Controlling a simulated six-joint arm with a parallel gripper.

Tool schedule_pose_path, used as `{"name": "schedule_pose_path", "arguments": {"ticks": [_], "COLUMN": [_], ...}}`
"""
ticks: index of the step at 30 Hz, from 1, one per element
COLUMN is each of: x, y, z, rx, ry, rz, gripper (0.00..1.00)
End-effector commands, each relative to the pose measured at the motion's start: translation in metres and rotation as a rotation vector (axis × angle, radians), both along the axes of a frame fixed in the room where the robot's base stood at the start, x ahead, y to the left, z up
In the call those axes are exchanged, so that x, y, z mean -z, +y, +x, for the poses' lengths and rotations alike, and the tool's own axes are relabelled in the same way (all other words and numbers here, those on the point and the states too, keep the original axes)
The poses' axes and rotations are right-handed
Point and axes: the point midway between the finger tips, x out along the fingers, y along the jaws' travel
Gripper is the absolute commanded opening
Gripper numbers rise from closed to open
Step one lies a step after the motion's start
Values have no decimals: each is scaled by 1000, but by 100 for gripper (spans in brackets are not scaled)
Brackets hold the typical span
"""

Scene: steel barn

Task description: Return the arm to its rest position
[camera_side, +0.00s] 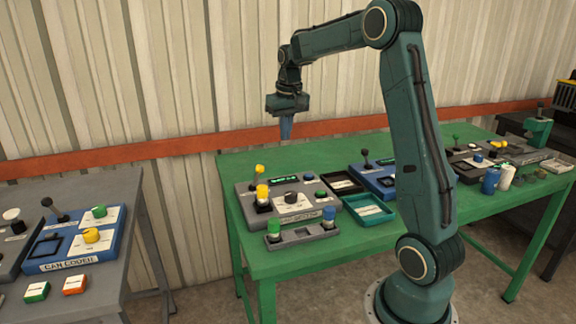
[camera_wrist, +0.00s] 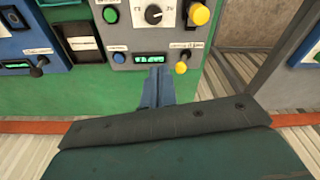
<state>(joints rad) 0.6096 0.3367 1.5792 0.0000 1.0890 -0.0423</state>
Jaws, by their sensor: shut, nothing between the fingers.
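My gripper (camera_side: 286,128) hangs from my raised, bent arm, pointing down above the back part of the green table (camera_side: 385,226). Its fingers are shut and empty, clear of the tabletop. In the wrist view my gripper (camera_wrist: 155,88) shows as a narrow blue-grey pair of closed fingers, in line with the lit display of the grey control panel (camera_wrist: 150,38). In the side view that grey panel (camera_side: 325,203) stands below and in front of my gripper, with a yellow-topped lever, a knob and a green display.
A grey tray (camera_side: 301,237) with capped cylinders and a teal tray (camera_side: 368,211) lie by the panel. A blue panel (camera_side: 374,180) with a black lever stands behind my arm. A grey table (camera_side: 100,270) with more panels is at left. The corrugated wall (camera_side: 180,80) is close behind.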

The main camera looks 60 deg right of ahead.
Motion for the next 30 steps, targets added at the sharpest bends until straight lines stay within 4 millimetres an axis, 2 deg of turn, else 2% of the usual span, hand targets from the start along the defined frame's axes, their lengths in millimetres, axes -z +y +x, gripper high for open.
{"name": "schedule_pose_path", "arguments": {"ticks": [1,6,15,23,30], "x": [-9,-31,-56,-63,-58], "y": [16,63,138,192,232], "z": [-3,-16,-54,-97,-142], "rx": [-23,-90,-210,-313,-409], "ry": [-12,-49,-118,-181,-243], "rz": [-8,-29,-60,-79,-91], "gripper": [0,0,0,0,0]}}
